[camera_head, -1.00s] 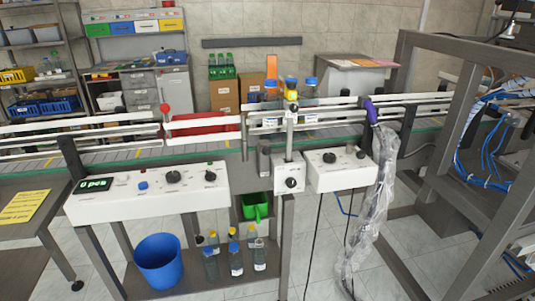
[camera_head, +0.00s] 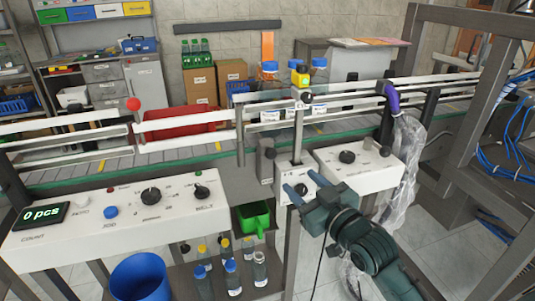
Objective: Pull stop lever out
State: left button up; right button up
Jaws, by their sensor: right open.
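A lever with a red ball knob (camera_head: 133,104) stands at the conveyor's near guide rail, left of the red bin. An upright metal post with a black knob (camera_head: 305,98) rises above a small white box (camera_head: 284,175) at mid-conveyor. I cannot tell for certain which of the two is the stop lever. My right gripper (camera_head: 301,183) comes in from the lower right, open, its teal fingers apart in front of the small white box. Its fingers partly hide the box's front and dial. I cannot tell whether they touch it. My left gripper is not in view.
A white control panel (camera_head: 90,235) with dials and a counter is at left. Another white box (camera_head: 375,160) stands right of the post. A clear plastic-wrapped hose (camera_head: 408,150) hangs beside it.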

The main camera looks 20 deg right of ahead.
aim_at(274, 157)
jog(key=x, duration=1.2)
jog(key=shift+w+a+p, duration=0.1)
jog(key=shift+w+p, duration=0.05)
jog(key=shift+p, duration=0.15)
jog(key=shift+c, duration=0.3)
grip_shut()
